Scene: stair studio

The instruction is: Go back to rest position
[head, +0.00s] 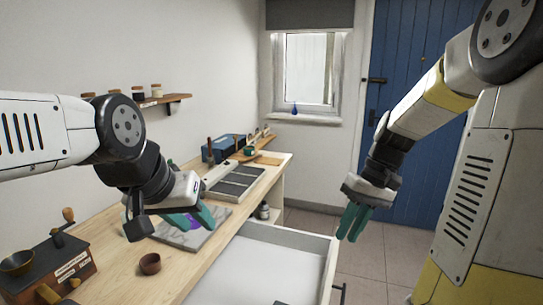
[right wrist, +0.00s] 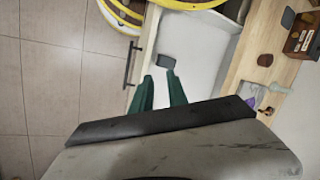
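My right gripper (head: 352,222) points down in free air to the right of the open drawer (head: 318,243). In the right wrist view its two teal fingers (right wrist: 160,92) stand apart with nothing between them. A small dark grey block (right wrist: 166,61) lies in the drawer in that view.
The worktop (head: 112,238) carries a coffee grinder (head: 50,265) at near left, a small brown cup (head: 150,263), a dark slatted tray (head: 238,184) and a blue box (head: 218,148) further back. The drawer juts out over tiled floor (head: 362,262). A blue door (head: 415,60) stands behind.

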